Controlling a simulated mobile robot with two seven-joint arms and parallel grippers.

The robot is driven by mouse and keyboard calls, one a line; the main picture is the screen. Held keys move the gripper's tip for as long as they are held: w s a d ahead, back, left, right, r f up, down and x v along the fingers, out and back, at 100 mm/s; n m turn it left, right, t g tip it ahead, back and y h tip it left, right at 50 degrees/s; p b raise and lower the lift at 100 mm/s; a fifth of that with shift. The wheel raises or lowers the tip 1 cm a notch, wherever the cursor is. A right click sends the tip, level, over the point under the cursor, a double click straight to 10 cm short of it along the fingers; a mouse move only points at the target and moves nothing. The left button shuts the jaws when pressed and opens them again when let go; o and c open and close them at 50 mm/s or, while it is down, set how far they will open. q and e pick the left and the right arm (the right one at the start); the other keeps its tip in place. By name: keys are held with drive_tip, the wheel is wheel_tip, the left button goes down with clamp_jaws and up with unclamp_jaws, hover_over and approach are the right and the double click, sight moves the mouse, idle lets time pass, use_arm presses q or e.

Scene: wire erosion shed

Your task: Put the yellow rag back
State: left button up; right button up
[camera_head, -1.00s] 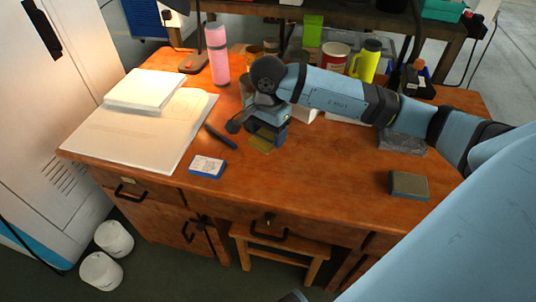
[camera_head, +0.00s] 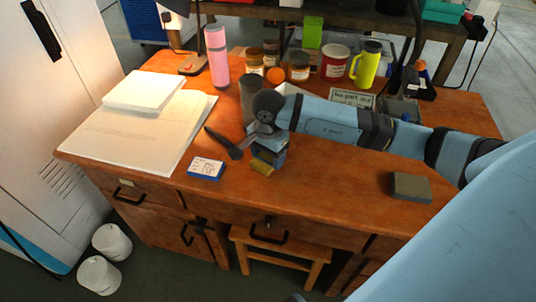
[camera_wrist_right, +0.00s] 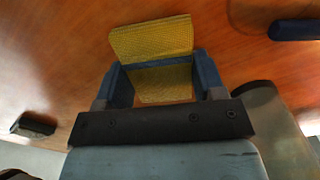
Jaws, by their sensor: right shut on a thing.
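The yellow rag (camera_head: 263,163) is a small, textured cloth at the fingertips of my right gripper (camera_head: 268,158), over the middle front of the wooden desk. In the right wrist view the rag (camera_wrist_right: 152,38) sticks out beyond the two blue fingers of the right gripper (camera_wrist_right: 162,78), which are shut on it. I cannot tell whether the rag touches the desk top. My left gripper is not in view.
A blue-and-white box (camera_head: 206,169) and a dark tool (camera_head: 222,142) lie left of the gripper. A grey block (camera_head: 410,187) lies at right.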

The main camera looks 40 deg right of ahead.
sight(268, 156)
drive_tip(key=o, duration=0.9)
drive_tip(key=shift+c, duration=0.2)
drive_tip(key=shift+r, duration=0.1)
wheel_tip(268, 156, up, 12)
drive_tip(key=p, duration=0.2)
